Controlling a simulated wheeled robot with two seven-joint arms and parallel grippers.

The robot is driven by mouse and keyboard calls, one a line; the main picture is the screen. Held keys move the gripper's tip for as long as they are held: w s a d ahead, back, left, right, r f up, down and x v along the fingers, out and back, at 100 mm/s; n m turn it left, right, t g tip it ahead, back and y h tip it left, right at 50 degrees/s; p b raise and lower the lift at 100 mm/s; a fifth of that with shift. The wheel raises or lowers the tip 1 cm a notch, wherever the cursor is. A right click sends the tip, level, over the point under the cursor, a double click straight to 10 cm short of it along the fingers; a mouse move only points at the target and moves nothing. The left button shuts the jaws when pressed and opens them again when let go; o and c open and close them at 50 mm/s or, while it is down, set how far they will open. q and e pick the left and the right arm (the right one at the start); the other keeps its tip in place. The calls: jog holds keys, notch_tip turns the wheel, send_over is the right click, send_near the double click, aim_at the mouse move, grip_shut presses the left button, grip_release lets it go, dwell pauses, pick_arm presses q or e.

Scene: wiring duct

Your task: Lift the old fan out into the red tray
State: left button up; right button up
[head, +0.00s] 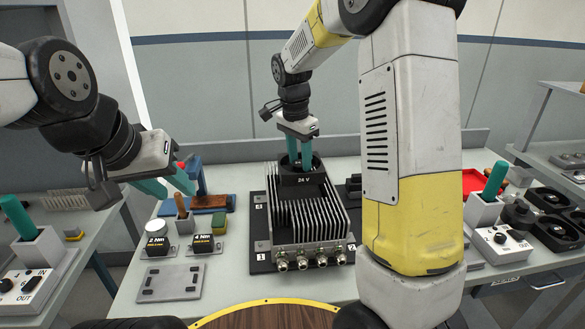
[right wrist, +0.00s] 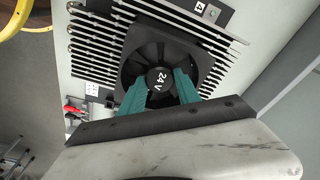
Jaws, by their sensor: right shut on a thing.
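The old fan (head: 302,180) is black and marked 24 V. It is at the back of the finned heat-sink unit (head: 305,220); I cannot tell whether it is seated or slightly raised. My right gripper (head: 305,163) points down from above and is shut on the fan. My left gripper (head: 167,184) is open and empty, left of the unit. The red tray (head: 474,182) is on the right, partly hidden behind my right arm.
Two torque drivers' stands (head: 157,247), labelled 2 Nm and 4 Nm, a grey plate (head: 170,283) and a green-topped block (head: 219,222) lie left of the unit. At right are a switch box (head: 500,240) and several black fans (head: 557,233).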

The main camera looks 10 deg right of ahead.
aim_at(300, 163)
jog(key=shift+r, duration=1.4)
jog(key=shift+r, duration=0.1)
notch_tip(300, 163, up, 6)
dwell(0.5)
jog(key=shift+s, duration=0.1)
